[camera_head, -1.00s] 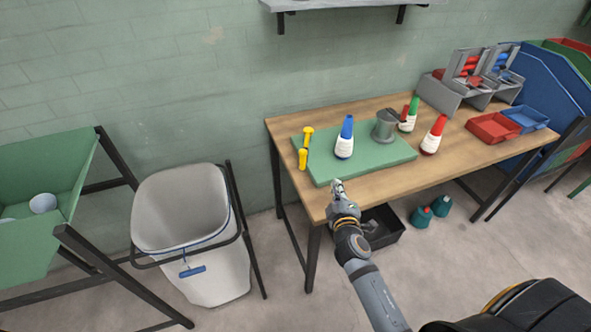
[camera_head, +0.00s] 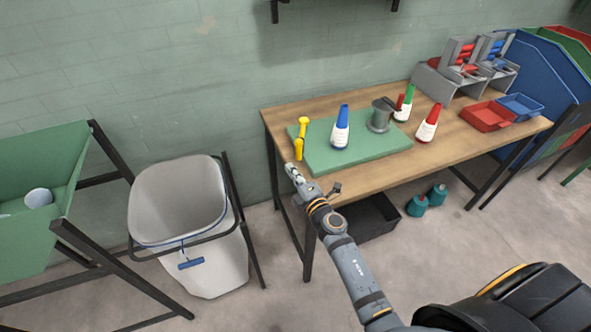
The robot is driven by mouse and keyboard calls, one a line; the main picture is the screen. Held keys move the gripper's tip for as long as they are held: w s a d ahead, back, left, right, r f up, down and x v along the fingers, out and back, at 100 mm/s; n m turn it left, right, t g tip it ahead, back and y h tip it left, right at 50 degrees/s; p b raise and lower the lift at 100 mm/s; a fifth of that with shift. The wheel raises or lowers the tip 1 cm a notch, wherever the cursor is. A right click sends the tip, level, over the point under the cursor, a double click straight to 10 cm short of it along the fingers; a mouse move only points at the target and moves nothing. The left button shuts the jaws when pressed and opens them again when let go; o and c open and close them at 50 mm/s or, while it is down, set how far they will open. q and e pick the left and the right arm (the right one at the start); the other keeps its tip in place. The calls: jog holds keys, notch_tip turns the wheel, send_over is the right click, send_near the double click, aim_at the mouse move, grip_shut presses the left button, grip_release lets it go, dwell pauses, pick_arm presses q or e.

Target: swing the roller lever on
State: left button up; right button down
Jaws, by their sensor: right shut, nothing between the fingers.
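Two small grey machine heads stand at the back right of the table, one with red rollers (camera_head: 465,58) and one with blue rollers (camera_head: 495,52). Their raised parts look like roller levers, but they are too small to tell which lever is on or off. My right gripper (camera_head: 291,171) is shut and empty, at the table's front left edge. It is just below a yellow tool (camera_head: 299,147) in the picture, and I cannot tell if they touch. It is far from the machine heads. My left gripper is out of view.
A green mat (camera_head: 350,158) bears a blue-topped bobbin (camera_head: 341,130) and a grey metal pot (camera_head: 380,115). Red-topped (camera_head: 428,125) and green-topped (camera_head: 405,103) bobbins stand beside it. Red (camera_head: 487,116) and blue (camera_head: 520,106) trays sit right. A white bin (camera_head: 180,200) stands left.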

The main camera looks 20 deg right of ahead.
jog(key=w+d, duration=0.3)
jog(key=w, duration=0.3)
jog(key=shift+w+b, duration=0.15)
jog(key=shift+b, duration=0.3)
